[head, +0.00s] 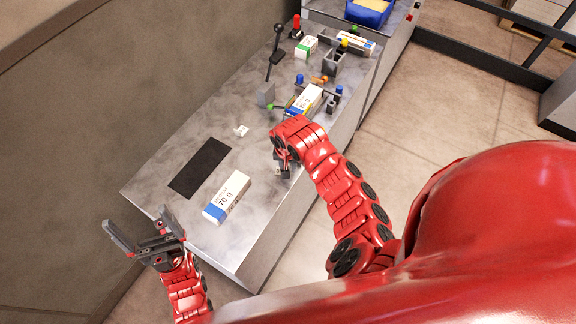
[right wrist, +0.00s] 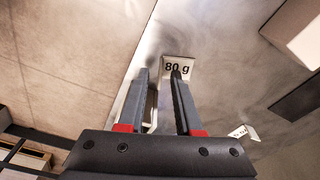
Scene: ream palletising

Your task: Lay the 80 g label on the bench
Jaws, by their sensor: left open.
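The white 80 g label (right wrist: 179,66) lies on the grey bench (head: 221,128) just beyond my right fingertips in the right wrist view, its print facing up. The tip of one right finger covers part of its lower edge; I cannot tell whether they touch. My right gripper (right wrist: 161,74) has its fingers apart with nothing between them. In the head view my right gripper (head: 284,166) is low over the bench's near edge, partly hidden by its own arm. My left gripper (head: 140,229) is open and empty, off the bench's near left corner.
A 70 g ream (head: 228,196) and a black mat (head: 200,167) lie on the near half. A small white label (head: 241,131) lies beyond the mat. Another ream (head: 306,101) sits among small fixtures farther back. A blue bin (head: 368,13) stands at the far end.

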